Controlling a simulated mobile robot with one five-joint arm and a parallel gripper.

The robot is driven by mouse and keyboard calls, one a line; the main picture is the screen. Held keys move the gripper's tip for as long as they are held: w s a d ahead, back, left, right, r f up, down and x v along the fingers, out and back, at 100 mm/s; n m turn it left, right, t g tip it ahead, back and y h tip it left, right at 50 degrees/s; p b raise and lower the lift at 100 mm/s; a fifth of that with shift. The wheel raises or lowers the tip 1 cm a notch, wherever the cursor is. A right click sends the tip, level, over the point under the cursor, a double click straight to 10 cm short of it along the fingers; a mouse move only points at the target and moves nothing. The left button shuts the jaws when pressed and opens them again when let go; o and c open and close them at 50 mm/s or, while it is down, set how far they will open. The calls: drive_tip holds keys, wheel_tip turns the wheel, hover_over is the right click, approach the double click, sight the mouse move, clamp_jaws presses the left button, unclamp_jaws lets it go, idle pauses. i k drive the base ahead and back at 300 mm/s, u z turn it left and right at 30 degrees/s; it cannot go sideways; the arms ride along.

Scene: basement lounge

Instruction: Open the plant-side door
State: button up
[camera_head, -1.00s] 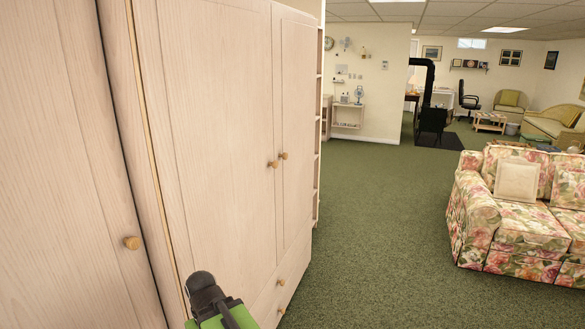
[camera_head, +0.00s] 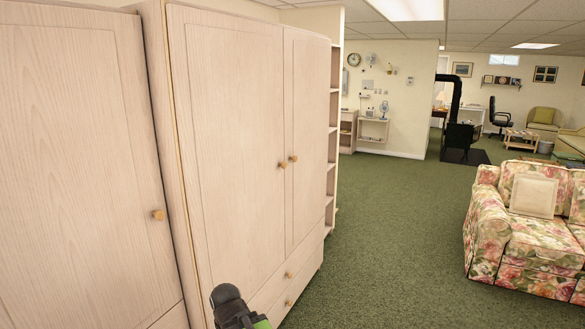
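A tall pale-wood wardrobe stands at left centre with two shut doors, a wider left door (camera_head: 225,140) and a narrower right door (camera_head: 303,130). Each has a round knob, the left knob (camera_head: 282,165) and the right knob (camera_head: 293,158), close together at the meeting edge. Another shut pale door (camera_head: 75,160) with a round knob (camera_head: 158,214) is at the far left. No plant is visible, so I cannot tell which door is plant-side. Part of my arm, black and green, shows at the bottom in front of the wardrobe; my gripper's fingers are not visible.
Drawers (camera_head: 300,275) with knobs lie below the wardrobe doors. Open shelves (camera_head: 332,135) adjoin its right side. A floral sofa (camera_head: 535,245) with a pale cushion stands at right. Green carpet (camera_head: 400,240) between wardrobe and sofa is clear. A black stove (camera_head: 457,135) stands farther back.

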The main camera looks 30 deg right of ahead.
sight(228, 71)
drive_tip(key=u, duration=0.1)
drive_tip(key=i, duration=0.85)
